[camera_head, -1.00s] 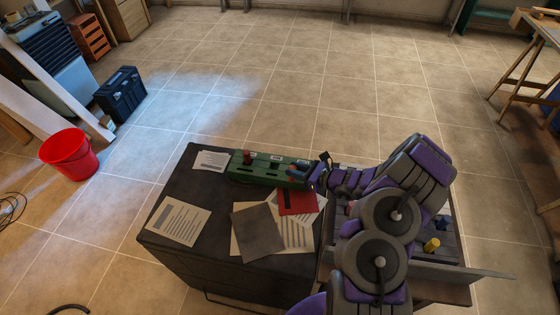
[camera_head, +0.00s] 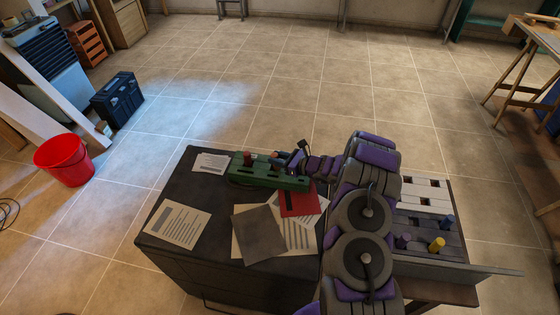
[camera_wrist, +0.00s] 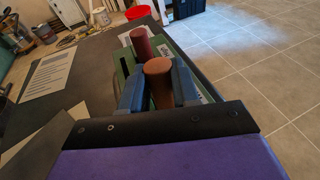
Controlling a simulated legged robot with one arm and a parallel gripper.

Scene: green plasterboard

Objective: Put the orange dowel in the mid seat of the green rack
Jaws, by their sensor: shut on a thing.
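The green rack (camera_head: 268,180) lies along the back edge of the dark table. A red dowel (camera_head: 247,159) stands upright at its left end; it also shows in the wrist view (camera_wrist: 141,42), beyond my fingers. My gripper (camera_head: 279,156) is over the middle part of the rack. In the wrist view its two blue-grey fingers are shut on the orange dowel (camera_wrist: 158,68), which is upright with its round top showing. The dowel's lower end and the mid seat are hidden by the fingers, so I cannot tell whether it is in the seat.
Papers, a grey sheet (camera_head: 258,233) and a red booklet (camera_head: 298,202) lie on the table (camera_head: 195,262). To the right, beyond my arm, a pale slotted board (camera_head: 422,192) stands near a yellow dowel (camera_head: 437,244) and a blue one (camera_head: 448,221). A red bucket (camera_head: 64,160) is on the floor.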

